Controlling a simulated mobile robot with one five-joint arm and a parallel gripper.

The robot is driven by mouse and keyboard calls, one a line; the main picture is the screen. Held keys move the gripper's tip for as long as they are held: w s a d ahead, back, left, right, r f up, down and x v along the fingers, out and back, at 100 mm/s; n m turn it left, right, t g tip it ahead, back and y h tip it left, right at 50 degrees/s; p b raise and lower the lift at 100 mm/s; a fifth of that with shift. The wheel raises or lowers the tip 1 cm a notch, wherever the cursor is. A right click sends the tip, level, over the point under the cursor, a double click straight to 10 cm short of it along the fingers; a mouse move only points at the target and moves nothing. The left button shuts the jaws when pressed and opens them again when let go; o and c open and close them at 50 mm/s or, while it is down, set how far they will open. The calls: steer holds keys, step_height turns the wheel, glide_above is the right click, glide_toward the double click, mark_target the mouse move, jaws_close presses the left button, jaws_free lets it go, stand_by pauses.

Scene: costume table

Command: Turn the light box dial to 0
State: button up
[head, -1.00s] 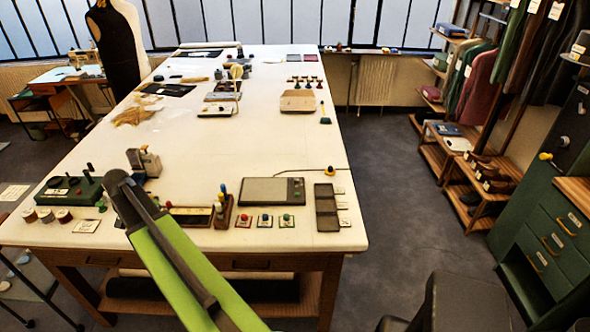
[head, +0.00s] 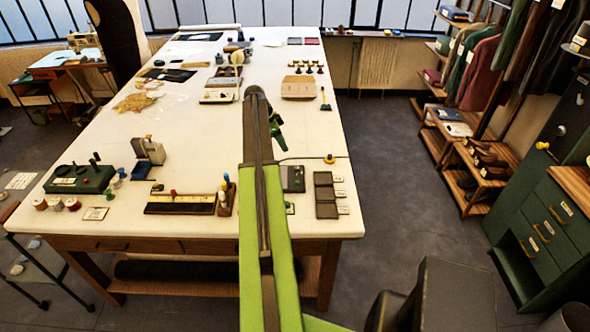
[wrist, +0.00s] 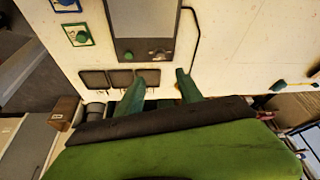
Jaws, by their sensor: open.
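The light box (wrist: 143,24) is a pale panel in a dark frame, lying flat on the white table in the wrist view. Its dark control strip carries a small knob (wrist: 128,56) and further small controls too blurred to read. In the head view my arm hides most of the light box; only its right end (head: 293,179) shows. My gripper (wrist: 160,78) is open and empty in the wrist view, its green fingers apart, over the table near the strip's edge and touching no dial that I can see. In the head view my gripper (head: 276,130) hangs beyond the light box.
A tray with dark compartments (head: 325,196) lies right of the light box, with small cards beside it. A cable with a yellow knob (head: 329,158) lies behind. A ruler block (head: 180,204) and a green device (head: 78,180) are left.

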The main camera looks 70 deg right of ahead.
mark_target(297, 168)
steer(key=b+x, duration=1.2)
steer(key=x, duration=0.3)
steer(key=shift+b, duration=0.3)
steer(key=shift+r, duration=0.1)
